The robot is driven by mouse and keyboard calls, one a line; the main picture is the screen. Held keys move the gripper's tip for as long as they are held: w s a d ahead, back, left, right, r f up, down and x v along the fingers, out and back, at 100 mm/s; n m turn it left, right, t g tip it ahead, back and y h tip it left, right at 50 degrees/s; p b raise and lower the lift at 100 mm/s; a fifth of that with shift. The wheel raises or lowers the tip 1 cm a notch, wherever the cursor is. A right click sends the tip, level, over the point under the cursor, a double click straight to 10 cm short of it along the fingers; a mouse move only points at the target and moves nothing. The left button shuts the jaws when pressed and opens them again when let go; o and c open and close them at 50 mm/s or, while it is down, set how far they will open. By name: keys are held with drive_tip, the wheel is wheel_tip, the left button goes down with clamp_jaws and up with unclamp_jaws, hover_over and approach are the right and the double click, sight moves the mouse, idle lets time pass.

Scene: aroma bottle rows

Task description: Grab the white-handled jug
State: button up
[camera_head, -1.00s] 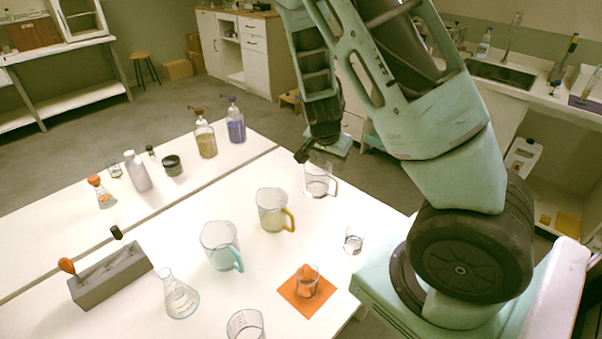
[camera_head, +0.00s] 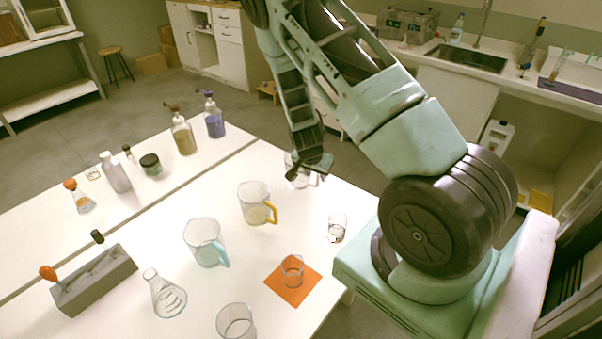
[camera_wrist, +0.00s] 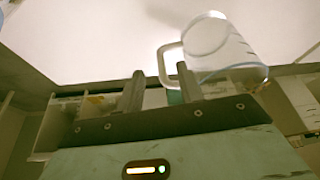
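The white-handled jug (camera_head: 294,178) is clear glass and stands upright near the far right edge of the front white table. My gripper (camera_head: 318,176) is at its right side in the head view, covering the handle and part of the body. In the wrist view the jug (camera_wrist: 222,52) is at upper right, with its white handle (camera_wrist: 162,62) toward the fingers. My gripper (camera_wrist: 161,88) is open there. The handle shows in the gap between the two fingers, partly behind the right finger. I cannot tell how deep it sits between them or whether they touch it.
A yellow-handled jug (camera_head: 255,203) and a blue-handled jug (camera_head: 204,243) stand nearer on the table. A small beaker (camera_head: 337,228) is to the right, and another glass stands on an orange mat (camera_head: 280,289). Several bottles line the back table.

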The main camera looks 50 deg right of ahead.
sight(317, 176)
drive_tip(key=shift+p+x, duration=0.65)
drive_tip(key=shift+x, duration=1.55)
drive_tip(key=shift+w+d+r, duration=0.1)
drive_tip(key=shift+w, duration=0.05)
clamp_jaws()
drive_tip(key=shift+r, duration=0.2)
